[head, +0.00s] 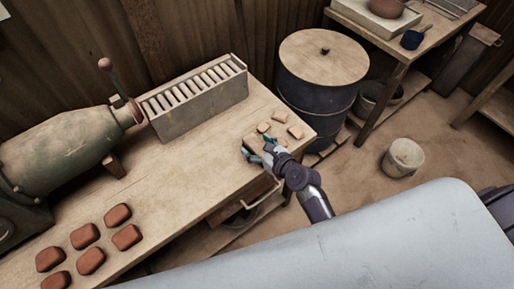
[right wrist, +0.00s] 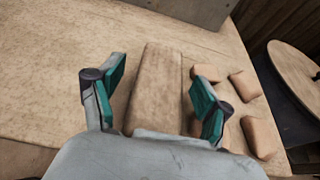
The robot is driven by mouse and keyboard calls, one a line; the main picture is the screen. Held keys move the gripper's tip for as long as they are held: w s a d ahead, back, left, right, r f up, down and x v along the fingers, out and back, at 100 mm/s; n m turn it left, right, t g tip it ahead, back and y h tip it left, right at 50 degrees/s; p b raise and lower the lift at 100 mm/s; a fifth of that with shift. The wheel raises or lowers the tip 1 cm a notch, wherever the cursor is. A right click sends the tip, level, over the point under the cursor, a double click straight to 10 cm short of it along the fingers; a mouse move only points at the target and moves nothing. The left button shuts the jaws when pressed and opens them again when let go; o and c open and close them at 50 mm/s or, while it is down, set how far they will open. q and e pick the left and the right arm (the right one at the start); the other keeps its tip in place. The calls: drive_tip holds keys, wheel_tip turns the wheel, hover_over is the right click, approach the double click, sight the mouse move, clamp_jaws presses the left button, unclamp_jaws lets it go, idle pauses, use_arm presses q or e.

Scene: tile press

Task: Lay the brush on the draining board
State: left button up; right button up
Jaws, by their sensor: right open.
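My right gripper (head: 259,151) is open at the right end of the wooden bench (head: 185,165). In the right wrist view its teal fingers (right wrist: 157,80) stand on either side of a long tan block (right wrist: 156,85), with gaps showing. I cannot tell whether this block is the brush; no bristles show on it. A small dark blue thing with a thin handle (head: 412,40) lies on the table at the top right and may be a brush. A grey slatted piece (head: 456,5) beyond it may be the draining board. My left gripper is not in view.
Several small tan pieces (head: 295,131) lie beside my right gripper. A slotted rack (head: 200,103) and a green machine (head: 65,150) stand along the bench's back. Several red-brown tiles (head: 84,236) lie at the front left. A lidded drum (head: 322,75) and a bucket (head: 403,158) stand right.

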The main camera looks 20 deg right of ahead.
drive_tip(key=c, duration=1.3)
